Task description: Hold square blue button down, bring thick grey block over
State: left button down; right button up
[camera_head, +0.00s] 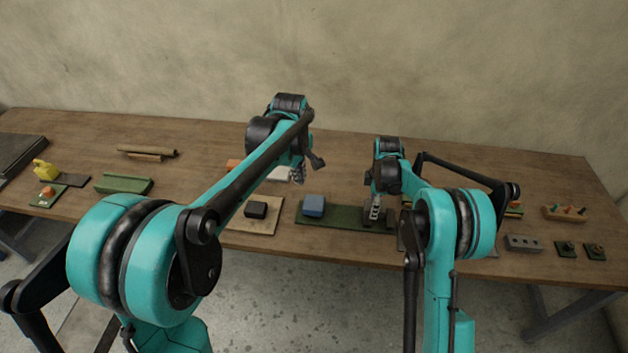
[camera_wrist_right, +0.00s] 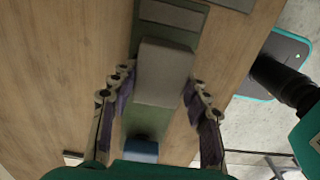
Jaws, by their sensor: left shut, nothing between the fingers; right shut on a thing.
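The square blue button (camera_head: 313,205) sits on the left part of a long dark green base (camera_head: 340,216). It also shows at the bottom of the right wrist view (camera_wrist_right: 142,150), partly cut off by my gripper body. The thick grey block (camera_wrist_right: 163,72) is between the fingers of my right gripper (camera_head: 375,212), at the right part of the green base. My right gripper is shut on it; whether the block touches the base is unclear. My left gripper (camera_head: 299,177) is shut and empty, above and behind the blue button, apart from it.
A pale wooden board with a black block (camera_head: 255,210) lies left of the green base. A green trough (camera_head: 123,184), rolls (camera_head: 147,152) and a yellow object (camera_head: 45,170) are further left. A grey holed block (camera_head: 523,243) and a peg rack (camera_head: 564,213) are right.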

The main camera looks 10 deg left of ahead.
pick_arm(q)
jog(key=w+d+f+n+g, duration=0.25)
jog(key=w+f+n, duration=0.25)
jog(key=w+f, duration=0.25)
send_over(314, 203)
jog(key=shift+t, duration=0.25)
notch_tip(314, 203, down, 6)
jog(key=shift+w+r, duration=0.1)
jog(key=shift+w, duration=0.05)
jog(key=shift+f, duration=0.35)
jog(key=shift+f, duration=0.1)
dwell(0.4)
jog(key=shift+f, duration=3.3)
pick_arm(e)
jog(key=shift+f, duration=0.2)
